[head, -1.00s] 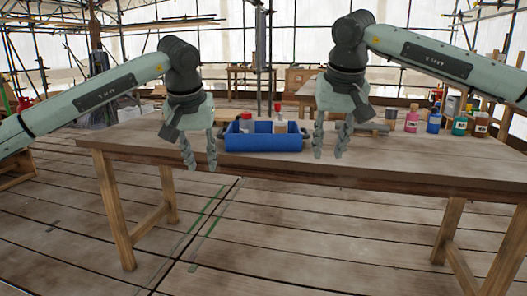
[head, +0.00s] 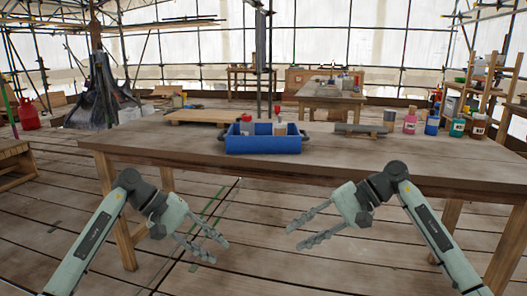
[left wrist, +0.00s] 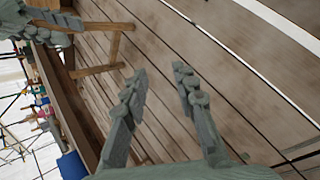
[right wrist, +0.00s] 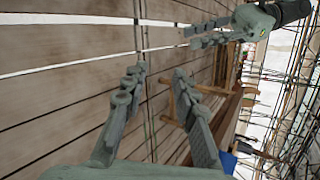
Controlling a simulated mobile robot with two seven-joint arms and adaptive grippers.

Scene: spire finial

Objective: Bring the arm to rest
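In the head view my left gripper (head: 222,250) hangs low in front of the table, its fingers pointing right. It is open and empty, and its spread fingers also show in the left wrist view (left wrist: 162,88). My right gripper (head: 292,235) is at about the same height, its fingers pointing left towards the left one, with a gap between. It is open and empty, as the right wrist view (right wrist: 158,82) also shows. Both grippers are below the tabletop level in the picture and touch nothing.
The wooden table (head: 350,165) stands beyond the grippers. On it are a blue tote (head: 262,144) holding bottles, a grey cylinder (head: 362,130) and several coloured bottles (head: 432,124) at right. A dark finial-like form (head: 103,90) stands behind at left. The floor before the table is clear.

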